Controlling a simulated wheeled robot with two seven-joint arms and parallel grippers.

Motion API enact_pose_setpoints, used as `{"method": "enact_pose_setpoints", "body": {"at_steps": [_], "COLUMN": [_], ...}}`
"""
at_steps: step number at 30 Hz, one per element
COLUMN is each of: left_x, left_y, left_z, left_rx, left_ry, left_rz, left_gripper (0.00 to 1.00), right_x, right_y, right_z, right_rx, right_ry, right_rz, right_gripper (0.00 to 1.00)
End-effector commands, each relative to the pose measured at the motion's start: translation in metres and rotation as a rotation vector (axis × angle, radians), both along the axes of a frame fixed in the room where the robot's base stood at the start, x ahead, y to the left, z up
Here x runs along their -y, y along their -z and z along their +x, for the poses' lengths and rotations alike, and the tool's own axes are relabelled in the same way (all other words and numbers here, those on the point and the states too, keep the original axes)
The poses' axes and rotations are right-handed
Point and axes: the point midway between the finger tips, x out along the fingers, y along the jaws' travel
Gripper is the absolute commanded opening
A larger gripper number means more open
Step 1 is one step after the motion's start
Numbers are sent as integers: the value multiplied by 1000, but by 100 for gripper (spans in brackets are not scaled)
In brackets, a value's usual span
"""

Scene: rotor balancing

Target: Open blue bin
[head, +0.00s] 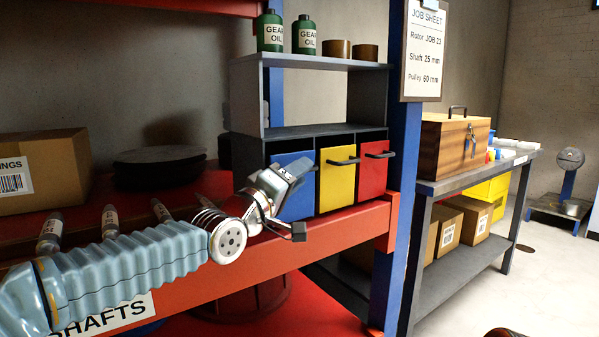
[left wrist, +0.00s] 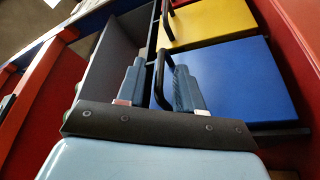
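The blue bin (head: 298,204) is the left one of three bins side by side in the grey shelf unit, and its front looks closed. My left gripper (head: 288,178) is in front of it and covers its upper part and handle in the head view. In the left wrist view, the blue bin front (left wrist: 223,82) has a dark bar handle (left wrist: 163,66). My left gripper (left wrist: 160,70) is open there, with one finger on each side of the handle. Contact with the handle cannot be told. My right gripper is not in view.
The yellow bin (head: 336,180) and red bin (head: 373,172), both with dark handles, are to the right. A red shelf beam (head: 330,232) runs below the bins and a blue post (head: 400,200) stands right of them. Gear oil bottles (head: 270,32) stand above.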

Motion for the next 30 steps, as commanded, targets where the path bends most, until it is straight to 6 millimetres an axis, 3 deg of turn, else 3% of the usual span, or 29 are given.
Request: {"method": "enact_pose_setpoints", "body": {"at_steps": [11, 19, 30], "left_x": [5, 5, 5], "left_y": [-1, -1, 0], "left_z": [7, 7, 7], "left_rx": [0, 0, 1], "left_ry": [-1, -1, -1], "left_rz": [1, 1, 3], "left_gripper": [36, 0, 0], "right_x": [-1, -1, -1], "right_y": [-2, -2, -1], "right_z": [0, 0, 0], "right_rx": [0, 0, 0], "right_ry": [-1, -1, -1], "right_rz": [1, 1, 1], "right_gripper": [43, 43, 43]}}
